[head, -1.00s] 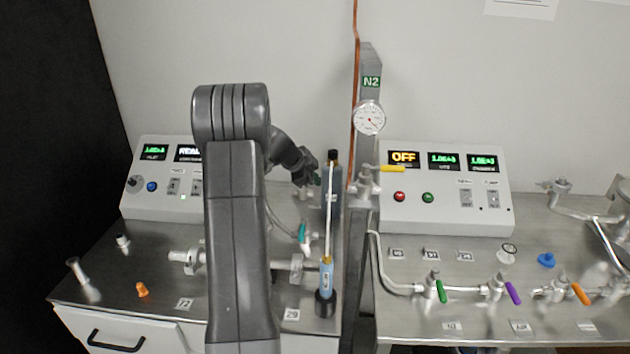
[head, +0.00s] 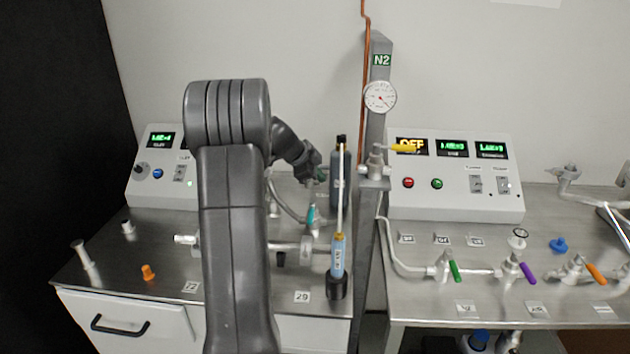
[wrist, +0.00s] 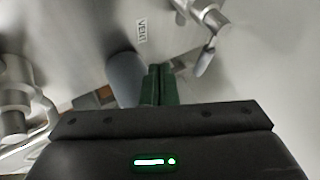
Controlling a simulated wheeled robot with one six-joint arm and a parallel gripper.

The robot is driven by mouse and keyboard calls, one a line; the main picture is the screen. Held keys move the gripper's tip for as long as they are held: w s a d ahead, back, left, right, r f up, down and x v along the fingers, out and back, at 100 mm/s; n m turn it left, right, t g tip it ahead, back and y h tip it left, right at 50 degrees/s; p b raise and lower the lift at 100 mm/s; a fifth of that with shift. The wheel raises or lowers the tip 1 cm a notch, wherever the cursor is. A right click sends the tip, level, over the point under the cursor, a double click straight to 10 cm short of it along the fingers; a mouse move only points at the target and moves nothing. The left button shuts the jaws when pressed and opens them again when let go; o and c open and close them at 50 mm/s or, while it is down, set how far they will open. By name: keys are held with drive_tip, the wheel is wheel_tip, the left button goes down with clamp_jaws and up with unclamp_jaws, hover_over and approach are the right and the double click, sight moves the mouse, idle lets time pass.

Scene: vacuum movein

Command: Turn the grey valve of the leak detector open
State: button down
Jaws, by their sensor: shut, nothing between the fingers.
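My gripper (wrist: 160,85) shows in the wrist view as dark green fingers pressed together, with nothing between them. A metal valve with a flat grey lever (wrist: 206,57) is above and to the right of the fingertips, apart from them, near a VENT label. I take it for the grey valve. In the head view my gripper (head: 320,174) is behind my arm, close to a dark bottle. The grey valve is not clearly visible there. A grey console (head: 150,185) at the left is partly covered by my arm; I cannot tell if it is the leak detector.
A teal-handled valve (head: 311,217) is below my gripper. The dark bottle (head: 340,178), a blue tube (head: 338,258) and the N2 post (head: 372,215) stand at its right. Metal fittings (wrist: 15,95) lie left in the wrist view. The right bench (head: 430,300) holds several coloured valves.

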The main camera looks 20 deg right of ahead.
drive_tip(key=v, duration=1)
drive_tip(key=shift+s+b, duration=0.3)
drive_tip(key=shift+s, duration=0.15)
drive_tip(key=shift+d, duration=0.1)
